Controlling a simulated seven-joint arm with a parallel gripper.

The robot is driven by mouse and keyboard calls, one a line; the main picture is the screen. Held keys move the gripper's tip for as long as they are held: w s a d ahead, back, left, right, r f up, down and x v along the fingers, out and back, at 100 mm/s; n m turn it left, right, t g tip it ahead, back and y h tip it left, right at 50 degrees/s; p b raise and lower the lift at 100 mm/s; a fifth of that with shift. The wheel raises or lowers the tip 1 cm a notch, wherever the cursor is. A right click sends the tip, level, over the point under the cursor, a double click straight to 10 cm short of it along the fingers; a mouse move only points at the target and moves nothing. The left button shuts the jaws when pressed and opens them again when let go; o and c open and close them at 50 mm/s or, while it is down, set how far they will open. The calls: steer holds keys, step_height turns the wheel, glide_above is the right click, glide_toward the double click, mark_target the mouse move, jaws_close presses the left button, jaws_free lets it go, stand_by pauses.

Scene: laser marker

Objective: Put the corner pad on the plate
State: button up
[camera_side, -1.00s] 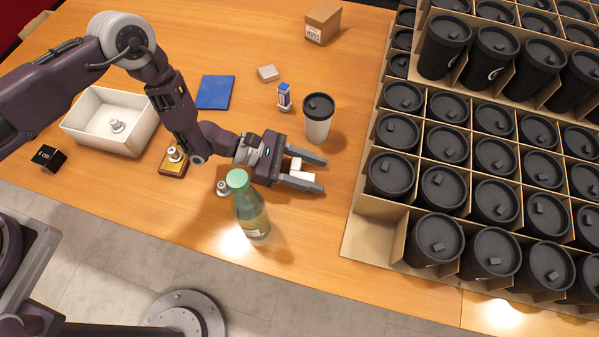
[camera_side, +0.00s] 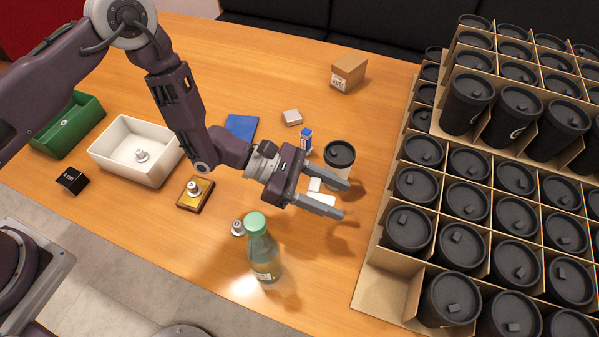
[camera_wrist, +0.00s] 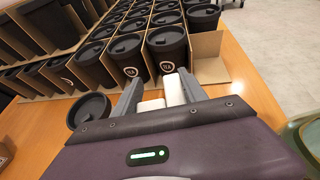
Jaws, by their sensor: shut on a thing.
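A white corner pad (camera_side: 317,198) sits between the jaws of my gripper (camera_side: 333,194), which is shut on it. In the wrist view the pad (camera_wrist: 174,90) shows as two white blocks between the fingers (camera_wrist: 160,95). My gripper is above the table, in front of a dark-lidded cup and right of a green-capped bottle. The plate seems to be the gold-topped brown one (camera_side: 190,204) at left of the gripper; a small silver knobbed piece (camera_side: 194,187) stands on it.
The bottle (camera_side: 264,255) and lidded cup (camera_side: 339,155) stand close to my gripper. Cardboard racks of black cups (camera_side: 385,290) fill the right.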

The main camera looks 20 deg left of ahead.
step_height(320, 180, up, 7)
steer(key=n+t+y, duration=0.4)
steer(key=n+t, duration=0.3)
steer(key=t, duration=0.1)
glide_above(246, 128)
step_height(246, 128, down, 15)
steer(key=shift+f, duration=0.35)
steer(key=shift+f, duration=0.15)
steer(key=o, duration=1.3)
